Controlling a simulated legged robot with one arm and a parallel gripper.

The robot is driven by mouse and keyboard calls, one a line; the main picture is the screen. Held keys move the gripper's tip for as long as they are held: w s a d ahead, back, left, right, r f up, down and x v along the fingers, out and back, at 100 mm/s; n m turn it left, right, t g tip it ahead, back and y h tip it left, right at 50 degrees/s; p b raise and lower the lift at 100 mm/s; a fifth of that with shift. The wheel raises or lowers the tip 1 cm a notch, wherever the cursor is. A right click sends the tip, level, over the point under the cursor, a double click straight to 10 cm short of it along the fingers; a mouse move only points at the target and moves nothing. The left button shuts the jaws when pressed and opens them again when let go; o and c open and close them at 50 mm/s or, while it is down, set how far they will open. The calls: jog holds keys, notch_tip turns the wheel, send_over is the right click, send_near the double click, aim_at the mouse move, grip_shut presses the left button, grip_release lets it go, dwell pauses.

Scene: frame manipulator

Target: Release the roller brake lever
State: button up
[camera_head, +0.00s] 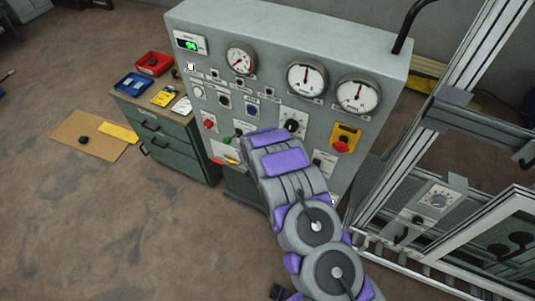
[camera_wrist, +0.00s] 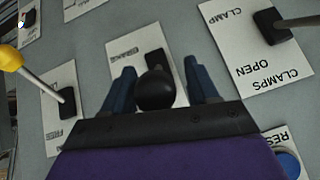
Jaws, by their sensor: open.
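In the wrist view, the brake lever's round black knob (camera_wrist: 155,90) sits between the two blue fingers of my gripper (camera_wrist: 159,67). The fingers stand apart on either side of it, with some space showing at each side. The knob covers much of the lever's shaft. In the head view, my arm reaches to the grey control cabinet (camera_head: 300,30) and hides the brake lever; the fingertips cannot be made out there.
In the wrist view, a yellow-knobbed lever (camera_wrist: 10,58) stands left of my gripper and a clamps lever (camera_wrist: 270,25) to the right. A blue button (camera_wrist: 290,163) is at the lower right. The head view shows a metal frame (camera_head: 440,110) right of my arm and a drawer unit (camera_head: 165,140) left.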

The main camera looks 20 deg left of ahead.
jog(key=b+v, duration=0.1)
jog(key=v, duration=1.6)
jog(key=shift+b, duration=0.35)
jog(key=shift+a, duration=0.1)
jog(key=shift+w, duration=0.1)
jog(key=s+d+r+n+g+y+b, duration=0.3)
jog(key=s+d+r+g+y+b, duration=0.15)
jog(key=d+r+b, duration=0.5)
jog(key=s+d+f+g+h+b, duration=0.2)
jog(key=s+d+b, duration=0.4)
jog(key=s+d, duration=0.8)
jog(key=s+d+f+g+h+b, duration=0.2)
jog(key=s+d+b, duration=0.4)
jog(key=s+d, duration=0.8)
jog(key=shift+d+f+m+g+h, duration=0.35)
jog(key=shift+g+h, duration=0.2)
jog(key=shift+g, duration=0.1)
